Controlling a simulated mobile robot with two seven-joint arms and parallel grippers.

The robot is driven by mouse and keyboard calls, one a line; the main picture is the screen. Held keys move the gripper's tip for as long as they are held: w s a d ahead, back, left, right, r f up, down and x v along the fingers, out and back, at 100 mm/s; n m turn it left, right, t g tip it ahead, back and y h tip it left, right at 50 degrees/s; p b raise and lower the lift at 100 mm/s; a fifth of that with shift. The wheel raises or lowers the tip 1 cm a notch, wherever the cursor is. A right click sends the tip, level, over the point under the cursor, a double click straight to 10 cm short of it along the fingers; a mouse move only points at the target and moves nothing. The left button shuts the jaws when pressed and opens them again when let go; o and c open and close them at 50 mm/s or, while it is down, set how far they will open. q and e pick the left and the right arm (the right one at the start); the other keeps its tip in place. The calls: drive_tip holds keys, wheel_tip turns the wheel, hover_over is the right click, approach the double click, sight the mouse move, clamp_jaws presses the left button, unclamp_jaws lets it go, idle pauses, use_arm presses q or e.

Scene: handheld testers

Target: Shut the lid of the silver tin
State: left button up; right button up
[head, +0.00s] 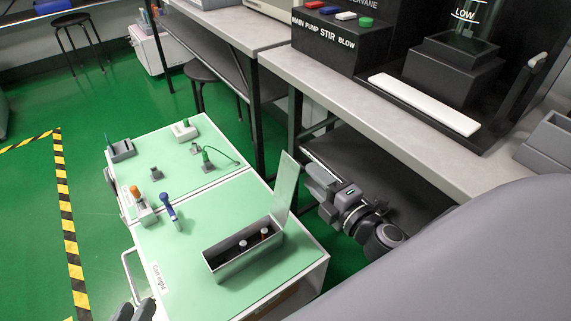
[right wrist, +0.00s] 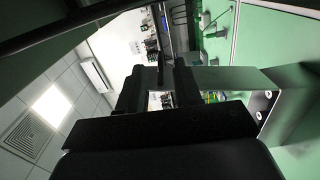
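The silver tin (head: 233,269) is a long grey box on the green top of the near cart. Its lid (head: 287,185) stands up, open, along the tin's right end. Two small capped items lie inside the tin. My right gripper (head: 322,188) is just right of the raised lid, its fingers apart and nothing held; I cannot tell whether it touches the lid. The right wrist view shows its fingers (right wrist: 159,88) apart, with the lid (right wrist: 228,78) close beside them. My left gripper (head: 135,309) shows only its fingertips at the bottom edge, apart and empty.
A blue handheld tester (head: 170,208) and an orange-topped one (head: 143,208) stand left of the tin. Several small devices stand on the farther cart top (head: 165,160). A grey bench (head: 350,90) with a black machine is right of the carts, close behind my right arm.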

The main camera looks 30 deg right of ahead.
sight(295, 161)
drive_tip(key=shift+w+a+f, duration=0.1)
drive_tip(key=shift+w+a, duration=0.1)
drive_tip(key=shift+w, duration=1.7)
drive_tip(key=shift+w+a, duration=0.15)
drive_tip(key=shift+w, duration=1.7)
clamp_jaws()
